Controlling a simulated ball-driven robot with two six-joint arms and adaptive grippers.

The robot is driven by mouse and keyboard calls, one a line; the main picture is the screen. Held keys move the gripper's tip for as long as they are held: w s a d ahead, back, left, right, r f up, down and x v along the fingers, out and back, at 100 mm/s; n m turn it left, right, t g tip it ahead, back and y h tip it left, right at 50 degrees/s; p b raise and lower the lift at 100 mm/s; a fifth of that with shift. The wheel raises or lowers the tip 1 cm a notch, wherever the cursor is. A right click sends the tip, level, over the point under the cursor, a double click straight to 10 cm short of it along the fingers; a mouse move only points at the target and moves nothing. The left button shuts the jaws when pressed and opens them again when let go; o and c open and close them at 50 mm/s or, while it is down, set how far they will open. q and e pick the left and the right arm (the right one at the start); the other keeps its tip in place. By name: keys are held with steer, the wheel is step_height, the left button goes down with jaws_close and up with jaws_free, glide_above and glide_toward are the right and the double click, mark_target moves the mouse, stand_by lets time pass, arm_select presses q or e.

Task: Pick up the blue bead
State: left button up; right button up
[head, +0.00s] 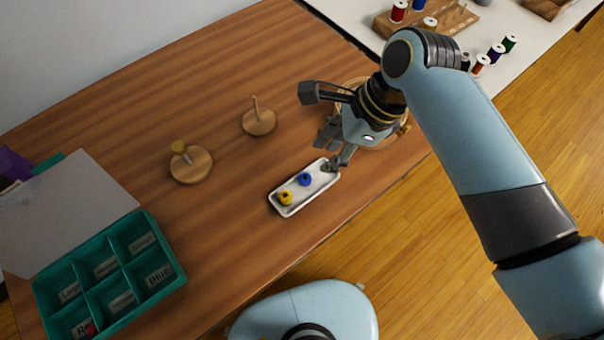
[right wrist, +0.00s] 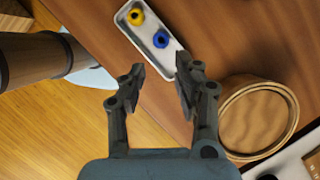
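The blue bead (head: 305,179) lies in a small white tray (head: 289,210) on the wooden table, beside a yellow bead (head: 285,198). In the right wrist view the blue bead (right wrist: 160,40) and the yellow bead (right wrist: 136,17) sit in the tray (right wrist: 151,52), beyond the fingertips. My right gripper (head: 335,150) is above the tray's far right end, apart from the bead. In the right wrist view its fingers (right wrist: 160,75) are spread with nothing between them. My left gripper is not in view.
A teal sorting box (head: 180,275) with labelled compartments stands at the lower left. Two wooden peg stands (head: 190,165) (head: 259,122) are behind the tray. A round wooden container (right wrist: 258,115) is close to my right gripper. A white table with thread spools (head: 481,64) is at the back right.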

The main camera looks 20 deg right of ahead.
glide_above(308, 179)
steer(key=d, duration=0.2)
step_height(308, 179, down, 5)
steer(key=shift+s+a+r+b, duration=0.1)
steer(key=shift+s+r+b, duration=0.05)
steer(key=shift+b, duration=0.2)
steer(key=x, duration=0.5)
steer(key=shift+b, duration=0.35)
steer(key=shift+f, duration=0.3)
steer(key=shift+s, duration=0.15)
steer(key=shift+c, duration=1.4)
